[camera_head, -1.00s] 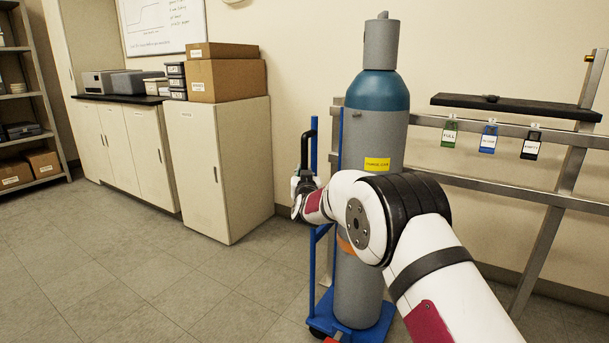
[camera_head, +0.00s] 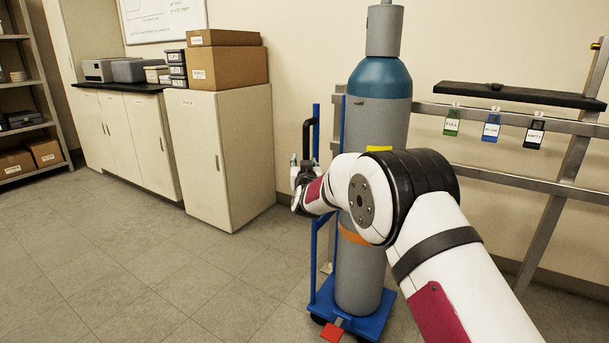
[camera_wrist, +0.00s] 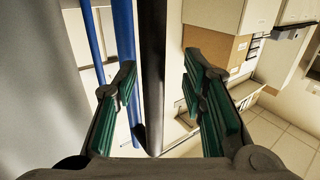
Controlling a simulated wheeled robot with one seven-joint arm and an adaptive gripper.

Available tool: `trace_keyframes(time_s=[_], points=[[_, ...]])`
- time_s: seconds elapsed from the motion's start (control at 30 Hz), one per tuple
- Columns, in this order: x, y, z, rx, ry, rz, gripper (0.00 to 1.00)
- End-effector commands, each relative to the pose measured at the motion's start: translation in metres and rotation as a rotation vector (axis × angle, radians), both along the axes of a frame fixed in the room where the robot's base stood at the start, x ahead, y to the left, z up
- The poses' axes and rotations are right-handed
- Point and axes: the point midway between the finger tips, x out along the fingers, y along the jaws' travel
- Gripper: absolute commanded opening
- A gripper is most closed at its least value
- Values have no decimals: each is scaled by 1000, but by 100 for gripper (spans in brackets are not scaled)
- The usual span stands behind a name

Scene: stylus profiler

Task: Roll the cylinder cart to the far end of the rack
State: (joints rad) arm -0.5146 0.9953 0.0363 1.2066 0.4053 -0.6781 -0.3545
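The cylinder cart has a blue frame and base (camera_head: 372,322), with a red pedal (camera_head: 332,331) at its front. It carries an upright tall grey cylinder (camera_head: 360,280) with a blue shoulder, a yellow label and an orange band. The cart's black handle (camera_head: 309,138) is at its left. My gripper (camera_head: 297,174) is beside the handle in the head view, partly hidden by my wrist. In the wrist view my gripper (camera_wrist: 160,80) is open, with the dark handle bar (camera_wrist: 152,60) between its green pads and gaps on both sides. My arm covers part of the cylinder.
The metal rack (camera_head: 480,174) runs along the wall to the right, with a black shelf (camera_head: 520,94) and several hanging tags. A cream cabinet (camera_head: 222,160) with boxes on top stands left of the cart. The tiled floor at the front left is clear.

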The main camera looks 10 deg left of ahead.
Motion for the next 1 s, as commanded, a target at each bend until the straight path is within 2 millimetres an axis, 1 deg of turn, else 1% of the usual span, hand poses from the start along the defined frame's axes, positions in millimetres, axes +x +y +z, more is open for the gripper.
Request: trace_keyframes(time_s=[0.4, 0.6, 0.8, 1.0], points=[[-65, -17, 0, -1, 3, 4, 38], [-90, -23, -1, 0, 3, 5, 38], [-100, -26, -1, 0, 2, 4, 38], [-101, -26, -1, 1, 3, 4, 38]])
